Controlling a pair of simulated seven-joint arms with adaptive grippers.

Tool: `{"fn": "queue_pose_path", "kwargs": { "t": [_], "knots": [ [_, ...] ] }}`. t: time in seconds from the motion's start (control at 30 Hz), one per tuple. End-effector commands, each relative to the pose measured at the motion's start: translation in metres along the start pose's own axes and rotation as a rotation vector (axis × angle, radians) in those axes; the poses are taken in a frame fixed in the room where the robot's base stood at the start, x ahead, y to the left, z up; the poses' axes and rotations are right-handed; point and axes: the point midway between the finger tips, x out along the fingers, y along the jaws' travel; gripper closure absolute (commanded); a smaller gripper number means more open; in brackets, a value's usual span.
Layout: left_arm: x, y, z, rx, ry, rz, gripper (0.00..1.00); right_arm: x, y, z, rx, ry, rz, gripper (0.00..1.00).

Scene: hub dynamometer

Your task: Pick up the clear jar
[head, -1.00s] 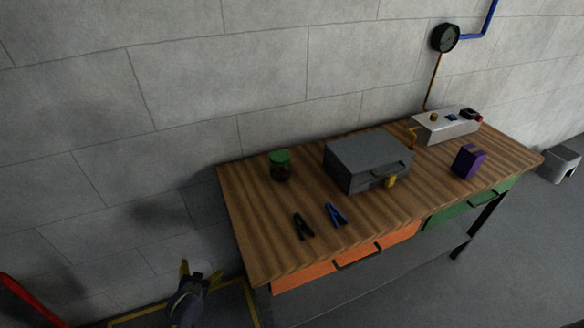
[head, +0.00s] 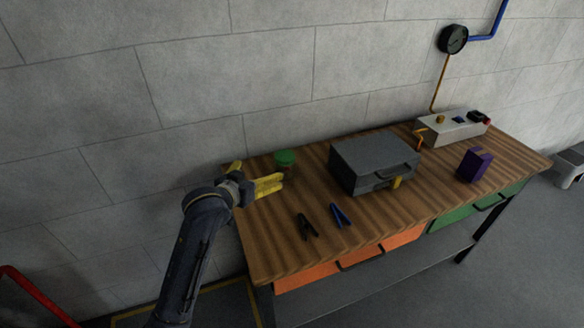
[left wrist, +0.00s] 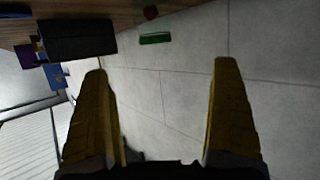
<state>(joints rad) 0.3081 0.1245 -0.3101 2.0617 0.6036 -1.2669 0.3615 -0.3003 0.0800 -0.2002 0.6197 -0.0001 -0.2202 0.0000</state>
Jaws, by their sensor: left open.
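The clear jar (head: 285,161) has a green lid and stands upright near the back left of the wooden bench. Its lower body is partly hidden by my left gripper in the head view. In the left wrist view the green lid (left wrist: 155,38) shows ahead of the fingers, upside down, with something dark red above it. My left gripper (head: 258,175) has yellow fingers and is open and empty at the bench's left end, just left of the jar and apart from it. Its two spread fingers also show in the left wrist view (left wrist: 163,70). My right gripper is not in view.
A grey toolbox (head: 374,162) stands right of the jar. Black (head: 307,226) and blue (head: 340,215) clamp-like tools lie in front. A purple box (head: 474,164) and a white instrument box (head: 452,128) are farther right. The wall is close behind the bench (head: 280,245).

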Motion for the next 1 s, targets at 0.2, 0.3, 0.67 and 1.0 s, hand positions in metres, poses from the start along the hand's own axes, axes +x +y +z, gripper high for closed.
{"fn": "queue_pose_path", "kwargs": {
  "t": [0.2, 0.3, 0.67, 1.0],
  "knots": [
    [0.021, 0.006, -0.001, -0.011, -0.008, 0.016, 0.04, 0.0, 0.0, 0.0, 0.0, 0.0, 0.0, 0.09],
    [0.04, 0.006, -0.001, -0.011, -0.008, 0.015, 0.04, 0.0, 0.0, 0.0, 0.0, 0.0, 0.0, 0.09],
    [0.098, 0.007, -0.001, -0.008, -0.008, 0.014, 0.04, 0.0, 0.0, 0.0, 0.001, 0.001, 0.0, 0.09],
    [0.12, 0.007, 0.0, -0.007, -0.006, 0.014, 0.04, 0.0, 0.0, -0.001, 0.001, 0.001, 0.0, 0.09]
  ]
}}
